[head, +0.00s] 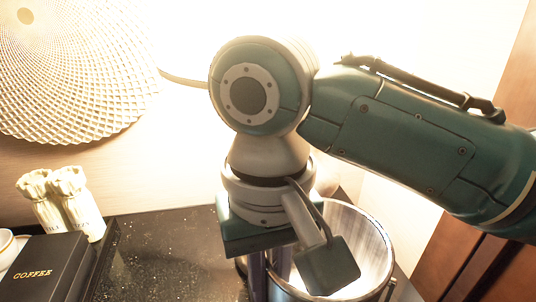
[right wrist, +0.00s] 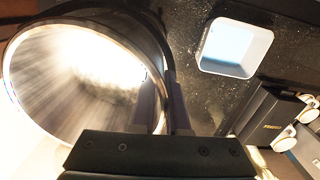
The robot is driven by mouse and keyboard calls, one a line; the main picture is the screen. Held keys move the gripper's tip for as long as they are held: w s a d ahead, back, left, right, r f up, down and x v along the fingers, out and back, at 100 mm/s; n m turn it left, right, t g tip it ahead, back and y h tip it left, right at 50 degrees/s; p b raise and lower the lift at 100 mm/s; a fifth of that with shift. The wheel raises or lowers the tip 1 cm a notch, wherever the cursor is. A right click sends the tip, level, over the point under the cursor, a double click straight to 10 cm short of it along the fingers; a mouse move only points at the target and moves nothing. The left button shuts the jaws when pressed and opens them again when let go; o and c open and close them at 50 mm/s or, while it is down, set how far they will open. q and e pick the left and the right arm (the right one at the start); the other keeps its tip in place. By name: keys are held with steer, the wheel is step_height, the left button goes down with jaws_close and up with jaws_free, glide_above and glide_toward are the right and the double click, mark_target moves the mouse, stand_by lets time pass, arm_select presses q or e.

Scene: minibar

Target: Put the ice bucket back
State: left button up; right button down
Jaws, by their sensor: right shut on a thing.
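The ice bucket (head: 368,232) is a shiny metal pail with a wide open top, at the lower right of the head view. In the right wrist view the bucket (right wrist: 38,95) fills the left side, and its inside looks empty. My right gripper (head: 264,282) points down at the bucket's left side and is shut on its wall near the rim. In the right wrist view the fingers (right wrist: 166,105) meet the rim's right edge. My wrist hides part of the bucket in the head view. Whether its base touches the counter is hidden. My left gripper is out of view.
A black speckled counter (head: 165,255) lies left of the bucket. A black coffee box (head: 45,268) and white wrapped packets (head: 78,200) stand at the left. The right wrist view shows a white square container (right wrist: 238,72). A wooden panel (head: 475,255) borders the right.

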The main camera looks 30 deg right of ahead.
steer(key=f, duration=0.5)
steer(key=shift+s+d, duration=0.15)
steer(key=shift+s, duration=0.1)
step_height(320, 180, down, 5)
steer(key=shift+r+b, duration=0.1)
steer(key=shift+b, duration=0.45)
steer(key=shift+f, duration=0.2)
steer(key=c, duration=0.9)
jaws_free()
